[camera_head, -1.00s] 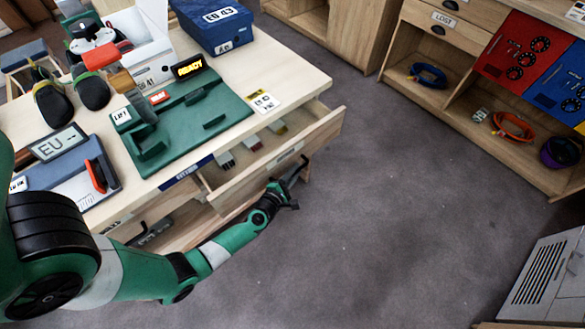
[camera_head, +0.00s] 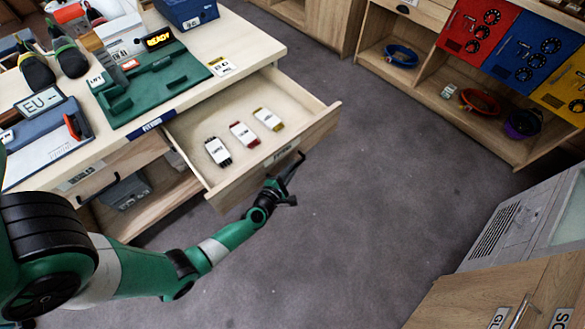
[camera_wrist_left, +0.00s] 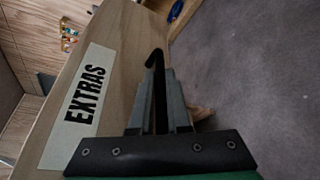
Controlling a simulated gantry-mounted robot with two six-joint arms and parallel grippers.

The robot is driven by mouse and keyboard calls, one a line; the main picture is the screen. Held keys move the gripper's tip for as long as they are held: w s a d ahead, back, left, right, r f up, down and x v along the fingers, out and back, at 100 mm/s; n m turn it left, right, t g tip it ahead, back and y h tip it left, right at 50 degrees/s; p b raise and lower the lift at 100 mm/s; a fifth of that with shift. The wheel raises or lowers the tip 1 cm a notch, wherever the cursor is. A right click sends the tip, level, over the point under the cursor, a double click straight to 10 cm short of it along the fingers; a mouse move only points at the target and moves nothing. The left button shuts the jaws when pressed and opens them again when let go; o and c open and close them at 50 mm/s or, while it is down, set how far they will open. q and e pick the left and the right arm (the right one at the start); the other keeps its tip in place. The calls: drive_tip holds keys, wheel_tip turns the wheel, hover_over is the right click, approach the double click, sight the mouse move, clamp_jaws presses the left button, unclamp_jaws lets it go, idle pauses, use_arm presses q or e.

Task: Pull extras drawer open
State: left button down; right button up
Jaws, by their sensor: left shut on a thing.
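The extras drawer (camera_head: 248,133) is a wooden drawer pulled well out of the workbench. Three small labelled packets lie inside: one dark (camera_head: 218,151), one red (camera_head: 244,134), one yellow (camera_head: 267,119). My left gripper (camera_head: 289,178) is at the drawer's front face, shut on its dark handle. In the left wrist view, the EXTRAS label (camera_wrist_left: 82,97) shows on the drawer front, and the dark handle (camera_wrist_left: 155,75) sits between the fingers of my left gripper (camera_wrist_left: 162,100). My right gripper is not in view.
The workbench top holds a green tray (camera_head: 158,82), a blue box (camera_head: 186,12) and a scale (camera_head: 45,135). A shelf unit (camera_head: 430,90) stands at the back right. A cabinet (camera_head: 500,300) is at the lower right. Grey floor lies clear between them.

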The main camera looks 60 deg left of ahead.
use_arm(q)
drive_tip(key=shift+w+d, duration=0.1)
drive_tip(key=shift+d, duration=0.1)
drive_tip(key=c, duration=0.9)
unclamp_jaws()
drive_tip(key=p+v, duration=0.3)
drive_tip(key=v, duration=0.8)
drive_tip(key=shift+s+d+r+p, duration=0.1)
drive_tip(key=shift+s+r+p, duration=0.05)
drive_tip(key=shift+s+p, duration=0.2)
